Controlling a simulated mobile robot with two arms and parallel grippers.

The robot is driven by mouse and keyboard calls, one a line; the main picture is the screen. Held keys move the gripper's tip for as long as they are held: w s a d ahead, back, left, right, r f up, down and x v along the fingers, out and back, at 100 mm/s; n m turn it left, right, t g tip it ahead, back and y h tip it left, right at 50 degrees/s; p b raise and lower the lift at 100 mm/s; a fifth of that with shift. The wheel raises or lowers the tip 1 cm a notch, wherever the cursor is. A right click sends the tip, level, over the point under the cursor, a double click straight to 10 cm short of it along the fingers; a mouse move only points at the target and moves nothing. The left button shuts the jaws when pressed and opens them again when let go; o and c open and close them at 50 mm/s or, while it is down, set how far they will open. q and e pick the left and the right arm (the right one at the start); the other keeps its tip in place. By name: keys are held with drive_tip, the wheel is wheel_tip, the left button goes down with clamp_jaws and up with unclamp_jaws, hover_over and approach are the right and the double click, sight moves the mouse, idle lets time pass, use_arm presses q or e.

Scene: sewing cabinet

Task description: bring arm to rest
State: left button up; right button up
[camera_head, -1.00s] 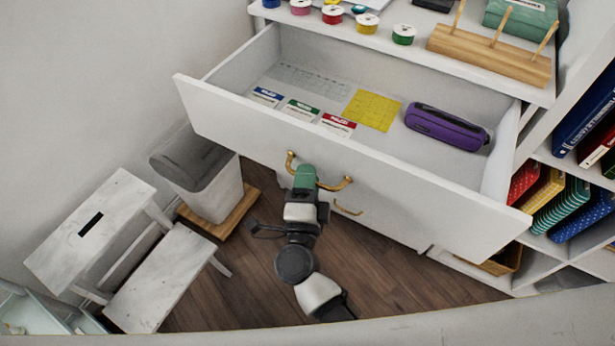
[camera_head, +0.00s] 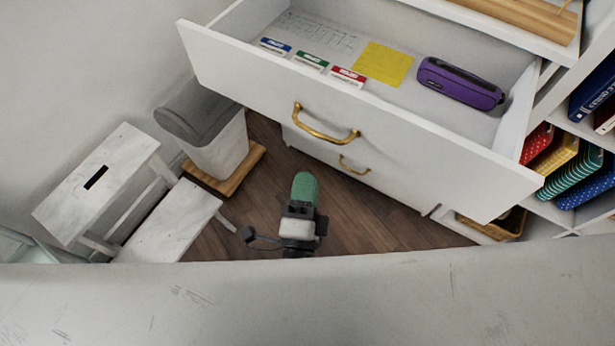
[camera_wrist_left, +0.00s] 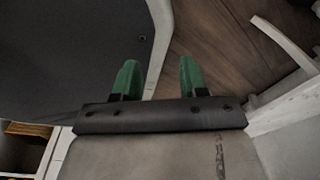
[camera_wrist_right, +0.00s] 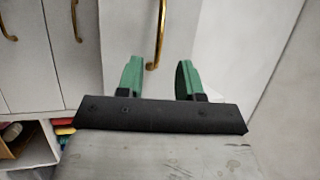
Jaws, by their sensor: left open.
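My right gripper (camera_head: 305,188) shows in the head view as green fingers below the open drawer's front, apart from its brass handle (camera_head: 324,133). In the right wrist view its two fingers (camera_wrist_right: 159,78) stand apart with nothing between them, and the brass handle (camera_wrist_right: 157,38) shows beyond their tips. My left gripper (camera_wrist_left: 158,77) shows only in the left wrist view. Its green fingers are apart and empty, with the wooden floor (camera_wrist_left: 205,45) and a dark surface beyond. The drawer (camera_head: 370,110) stands open, holding small labelled packets, a yellow sheet (camera_head: 383,63) and a purple case (camera_head: 460,83).
A white step stool (camera_head: 100,180) and a grey bin (camera_head: 215,140) on a wooden base stand at the left. Shelves with coloured baskets (camera_head: 568,168) are at the right. A pale edge (camera_head: 300,300) crosses the bottom of the head view. Floor around my right gripper is clear.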

idle(0.3)
drive_tip(key=s+d+f+n+g+y+p, duration=0.25)
drive_tip(key=f+n, duration=0.35)
drive_tip(key=f, duration=0.3)
drive_tip(key=s+d+f+n+g+y+p, duration=0.1)
drive_tip(key=s+f+n+g+y+p, duration=0.25)
drive_tip(key=f, duration=0.55)
drive_tip(key=s+d+f+n+g+y+p, duration=0.1)
drive_tip(key=f+n+g+y, duration=0.15)
drive_tip(key=f+n, duration=0.5)
drive_tip(key=s+d+f+n+g+h+p, duration=0.1)
drive_tip(key=s+d+f+n+g+h, duration=0.1)
drive_tip(key=s+d+f+g, duration=0.3)
drive_tip(key=s+d+f+n+g+h+p, duration=0.2)
drive_tip(key=s+d+f+g, duration=0.4)
drive_tip(key=s+d, duration=0.6)
drive_tip(key=s+f, duration=0.1)
drive_tip(key=s, duration=0.2)
drive_tip(key=shift+d+f, duration=0.25)
drive_tip(key=shift+d, duration=0.1)
drive_tip(key=shift+h, duration=0.25)
